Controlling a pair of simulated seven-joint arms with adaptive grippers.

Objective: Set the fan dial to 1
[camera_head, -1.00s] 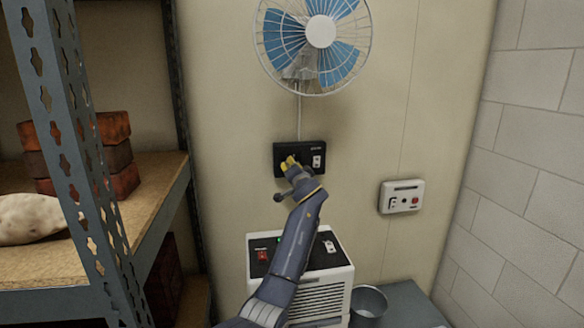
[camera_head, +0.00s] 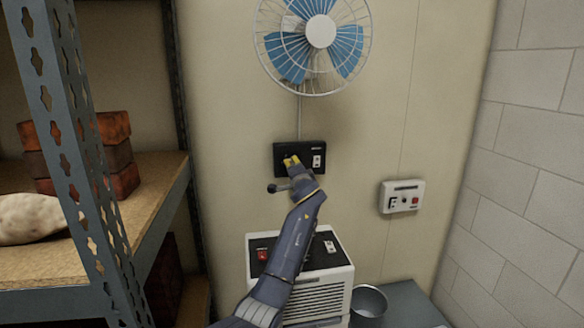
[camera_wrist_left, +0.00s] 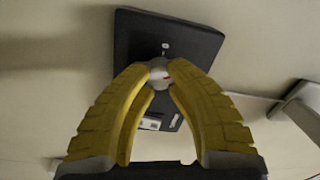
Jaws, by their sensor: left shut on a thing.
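The black fan control box (camera_head: 309,148) is on the wall below the wall fan (camera_head: 321,32). It also shows in the left wrist view (camera_wrist_left: 190,40). My left gripper (camera_head: 291,161) is at the left part of the box. The dial's numbers are too small to read. A white switch (camera_head: 316,161) sits on the right part of the box. My right gripper is not in view.
A white unit (camera_head: 338,285) with a red switch stands below, partly behind my left arm. A white wall panel (camera_head: 401,197) is to the right, and a metal bucket (camera_head: 369,303) is lower right. Metal shelving (camera_head: 160,205) fills the left side.

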